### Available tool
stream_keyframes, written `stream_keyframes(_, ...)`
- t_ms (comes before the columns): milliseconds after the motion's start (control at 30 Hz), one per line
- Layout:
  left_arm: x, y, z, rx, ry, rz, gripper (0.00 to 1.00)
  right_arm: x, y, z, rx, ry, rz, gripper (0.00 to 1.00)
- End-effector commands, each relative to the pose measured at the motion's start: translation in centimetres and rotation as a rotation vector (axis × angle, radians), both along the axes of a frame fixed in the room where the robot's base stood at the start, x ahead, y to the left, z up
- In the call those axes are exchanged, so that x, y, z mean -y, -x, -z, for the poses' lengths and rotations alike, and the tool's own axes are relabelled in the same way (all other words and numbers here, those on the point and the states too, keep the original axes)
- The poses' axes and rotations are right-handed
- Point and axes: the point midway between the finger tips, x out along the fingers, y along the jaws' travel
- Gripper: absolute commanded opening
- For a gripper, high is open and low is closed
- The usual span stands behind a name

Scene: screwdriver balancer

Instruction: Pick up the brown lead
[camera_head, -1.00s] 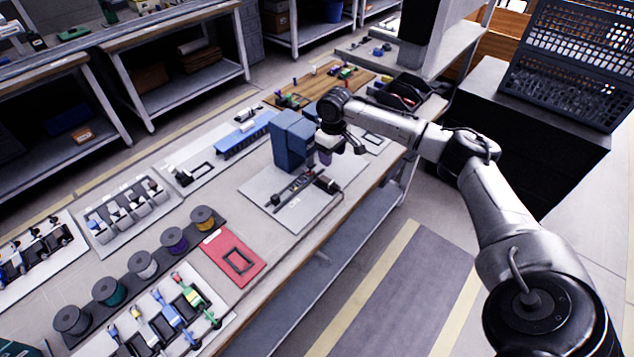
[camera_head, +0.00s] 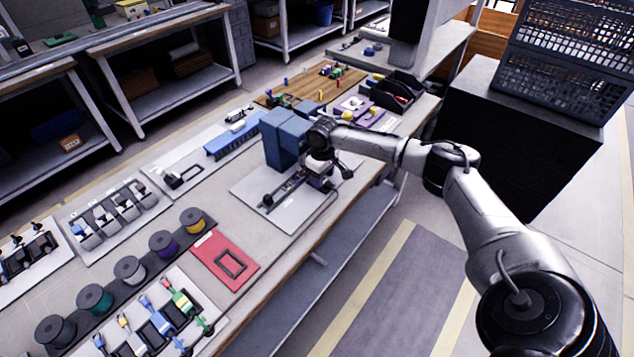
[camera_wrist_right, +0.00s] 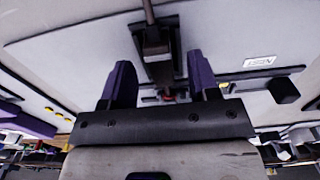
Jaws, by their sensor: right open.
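My right gripper (camera_head: 318,168) is over the white board (camera_head: 290,212) beside the blue block-shaped unit (camera_head: 284,138). In the right wrist view its two purple fingers (camera_wrist_right: 160,84) stand apart. A dark brownish lead with a block-like body (camera_wrist_right: 155,45) lies in line with the gap between them, and its cable runs up out of the picture. A small reddish tip shows near the gripper's palm. I cannot tell whether the fingers touch the lead. In the head view the arm partly hides this spot. My left gripper is not in view.
A red mat (camera_head: 225,262) with a black frame lies nearer on the bench. Several wire spools (camera_head: 130,270) stand left of it. A black bin (camera_head: 398,90) and a wooden board (camera_head: 305,90) lie beyond the gripper. A white label plate (camera_wrist_right: 260,62) shows in the wrist view.

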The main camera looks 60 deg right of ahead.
Motion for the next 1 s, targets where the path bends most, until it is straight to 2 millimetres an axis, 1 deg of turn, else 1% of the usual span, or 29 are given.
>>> stream_keyframes(33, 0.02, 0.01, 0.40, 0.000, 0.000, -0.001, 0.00, -0.03, 0.05, 0.87, -0.002, 0.000, 0.000, 0.55)
stream_keyframes(100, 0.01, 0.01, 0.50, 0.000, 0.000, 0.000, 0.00, -0.02, 0.03, 1.31, 0.000, 0.000, 0.000, 0.55)
stream_keyframes(333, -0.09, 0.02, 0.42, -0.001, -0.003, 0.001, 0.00, 0.00, 0.04, 1.35, 0.000, 0.000, 0.000, 0.55)
stream_keyframes(867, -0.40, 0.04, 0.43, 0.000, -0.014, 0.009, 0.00, 0.00, 0.05, 1.33, 0.000, 0.000, 0.000, 0.05)
stream_keyframes(1000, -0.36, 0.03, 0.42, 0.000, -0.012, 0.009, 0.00, 0.01, 0.05, 1.31, 0.000, 0.000, 0.000, 0.04)
